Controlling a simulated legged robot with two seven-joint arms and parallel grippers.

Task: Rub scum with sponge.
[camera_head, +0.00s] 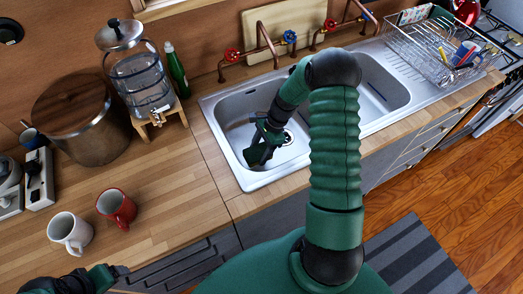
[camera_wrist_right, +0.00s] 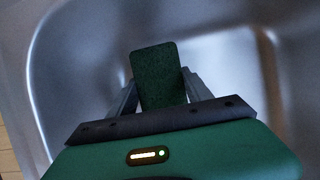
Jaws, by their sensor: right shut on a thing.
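A dark green sponge (camera_wrist_right: 158,72) stands up between the fingers of my right gripper (camera_wrist_right: 157,88) in the right wrist view. In the head view my right gripper (camera_head: 262,146) reaches down into the left basin of the metal sink (camera_head: 232,106). The sponge there is a dark shape at the gripper's tip; I cannot tell whether it touches the basin. No scum patch stands out clearly; a faint brownish streak in the basin in the right wrist view may be a reflection. My left gripper (camera_head: 112,274) is at the bottom left, its jaws unclear.
A white mug (camera_head: 70,232) and a red mug (camera_head: 117,207) stand on the wooden counter (camera_head: 165,222) near my left gripper. A glass dispenser (camera_head: 140,80) and green bottle (camera_head: 176,72) stand left of the sink. Copper taps (camera_head: 268,45) rise behind it; a dish rack (camera_head: 440,55) is right.

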